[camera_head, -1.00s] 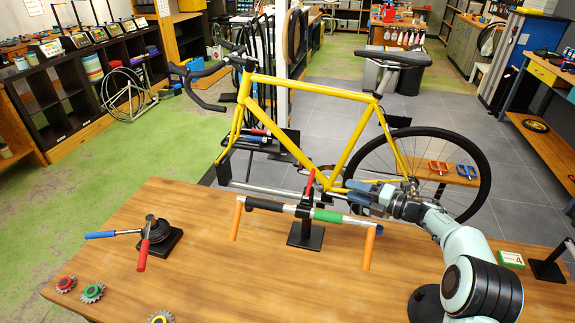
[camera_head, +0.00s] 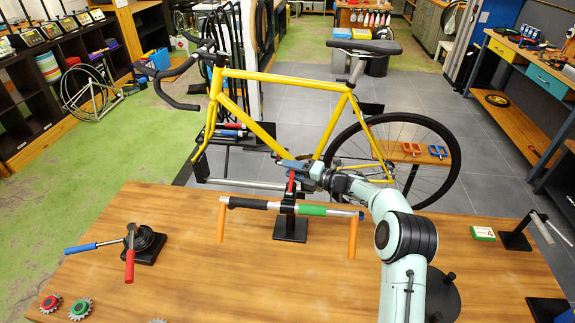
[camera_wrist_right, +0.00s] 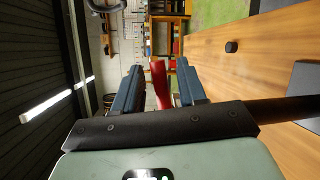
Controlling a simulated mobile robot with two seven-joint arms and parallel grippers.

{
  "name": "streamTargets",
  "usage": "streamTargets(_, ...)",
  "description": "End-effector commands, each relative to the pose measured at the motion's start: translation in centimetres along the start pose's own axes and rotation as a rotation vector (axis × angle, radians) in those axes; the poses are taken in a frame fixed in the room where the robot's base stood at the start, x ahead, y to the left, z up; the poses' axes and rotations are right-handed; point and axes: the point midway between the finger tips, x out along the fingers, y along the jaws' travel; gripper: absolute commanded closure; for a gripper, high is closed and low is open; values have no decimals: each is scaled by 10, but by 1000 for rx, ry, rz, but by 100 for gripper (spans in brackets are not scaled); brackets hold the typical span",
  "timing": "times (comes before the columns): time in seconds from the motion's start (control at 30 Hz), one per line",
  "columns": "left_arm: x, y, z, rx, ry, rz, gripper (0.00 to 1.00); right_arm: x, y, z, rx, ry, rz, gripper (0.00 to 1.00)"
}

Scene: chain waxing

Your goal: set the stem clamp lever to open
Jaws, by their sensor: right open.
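The red stem clamp lever (camera_head: 291,183) stands upright on top of the black clamp stand (camera_head: 290,229) on the wooden table. The stand holds a straight bar with a black grip (camera_head: 248,204), a green sleeve (camera_head: 312,210) and orange end pieces. My right gripper (camera_head: 292,163) is at the lever's upper end. In the right wrist view its two blue-grey fingers (camera_wrist_right: 160,88) are apart, with the red lever (camera_wrist_right: 160,82) between them. I cannot tell whether a finger touches it. My left gripper is not in view.
Red and green gears lie near the front left. A yellow bicycle (camera_head: 270,80) stands behind the table. A green-and-white box (camera_head: 482,233) lies at the right.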

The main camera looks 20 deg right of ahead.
Motion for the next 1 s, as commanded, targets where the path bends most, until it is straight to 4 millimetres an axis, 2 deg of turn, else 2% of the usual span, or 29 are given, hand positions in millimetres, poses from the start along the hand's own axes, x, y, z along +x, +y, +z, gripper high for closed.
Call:
streamTargets(0.03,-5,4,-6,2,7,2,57,8,3,2,-1,0,3,59)
streamTargets(0.2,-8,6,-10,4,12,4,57,18,0,1,0,-1,0,59)
streamTargets(0.5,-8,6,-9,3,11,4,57,20,-2,0,1,0,-2,59)
streamTargets(0.57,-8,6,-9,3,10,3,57,20,-2,0,1,0,-2,79)
streamTargets(0.6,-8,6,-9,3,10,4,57,20,-2,0,1,0,-2,92)
streamTargets(0.63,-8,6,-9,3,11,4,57,20,-1,0,1,0,-2,100)
streamTargets(0.87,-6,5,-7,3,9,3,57,19,-1,0,-4,-1,0,100)
streamTargets(1.0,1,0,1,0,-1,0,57,18,0,-1,-30,-7,10,100)
